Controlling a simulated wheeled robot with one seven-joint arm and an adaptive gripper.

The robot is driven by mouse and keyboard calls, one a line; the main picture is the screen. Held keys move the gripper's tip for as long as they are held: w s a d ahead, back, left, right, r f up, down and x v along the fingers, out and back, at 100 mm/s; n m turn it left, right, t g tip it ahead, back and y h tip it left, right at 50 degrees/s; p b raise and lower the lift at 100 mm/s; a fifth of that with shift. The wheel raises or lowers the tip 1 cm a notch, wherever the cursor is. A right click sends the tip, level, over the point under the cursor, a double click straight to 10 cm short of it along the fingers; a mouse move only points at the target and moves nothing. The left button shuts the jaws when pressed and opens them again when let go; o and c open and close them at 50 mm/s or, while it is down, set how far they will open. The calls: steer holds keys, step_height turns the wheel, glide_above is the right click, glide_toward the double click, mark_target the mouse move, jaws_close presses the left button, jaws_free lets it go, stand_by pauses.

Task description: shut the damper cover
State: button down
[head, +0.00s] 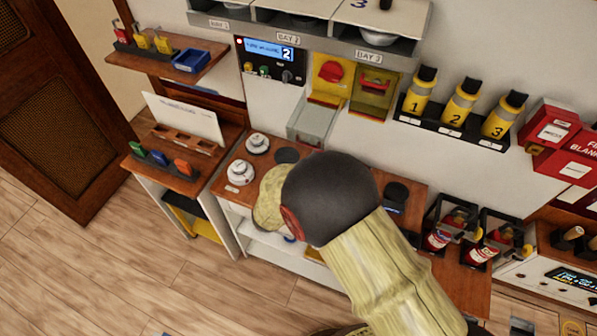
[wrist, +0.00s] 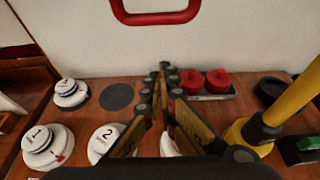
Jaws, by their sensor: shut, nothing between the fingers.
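No label that I can read names the damper cover. In the head view a yellow wall box (head: 331,72) has a red knob, and a pale, see-through-looking flap (head: 314,122) sticks out below it, apparently its open cover. A second yellow wall box (head: 374,88) is to its right; I cannot tell if its cover is open. In the wrist view my gripper (wrist: 163,72) is shut and empty, low over the wooden counter (wrist: 140,92) and pointing at the white wall. A red handle (wrist: 155,16) shows above it. The head view hides my fingers behind my arm.
White numbered discs (wrist: 45,145) stand left on the counter, and red knobs (wrist: 205,80) are just right of my fingertips. A yellow post (wrist: 285,110) rises at the right. Yellow canisters (head: 460,104) and a red box (head: 550,130) are on the wall at the right.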

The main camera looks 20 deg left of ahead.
step_height(320, 180, up, 4)
steer(key=shift+p, duration=0.45)
steer(key=shift+r, duration=0.1)
steer(key=shift+s+r+g+p, duration=0.25)
steer(key=shift+r+p, duration=0.25)
steer(key=shift+p, duration=0.35)
steer(key=shift+r+p, duration=0.2)
steer(key=shift+p, duration=0.1)
